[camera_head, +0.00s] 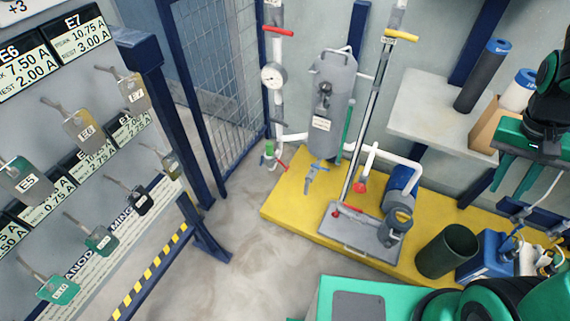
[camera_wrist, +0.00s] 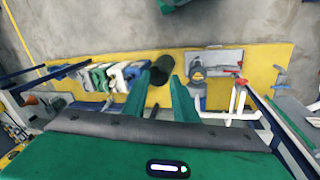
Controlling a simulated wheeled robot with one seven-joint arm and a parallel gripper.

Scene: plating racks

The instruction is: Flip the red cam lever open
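Several red handles show on the pipework, and I cannot tell for sure which is the cam lever. One red handle (camera_head: 348,210) lies by the grey plate (camera_head: 345,234) on the yellow platform. Another red handle (camera_head: 360,187) hangs under a white pipe, and a red lever (camera_head: 278,31) sits high on the left pipe. In the wrist view, a red handle (camera_wrist: 240,82) shows right of the fingers. My gripper (camera_wrist: 162,86) has two green fingers apart, with nothing held. In the head view, my gripper (camera_head: 517,182) is at the right, clear of the red handles.
A dark green bin (camera_head: 447,251) and blue containers (camera_head: 487,256) stand on the platform's right part. A grey filter vessel (camera_head: 331,105) stands behind. A grey shelf (camera_head: 425,115) is at the right, and a key board (camera_head: 75,170) at the left. The grey floor between is clear.

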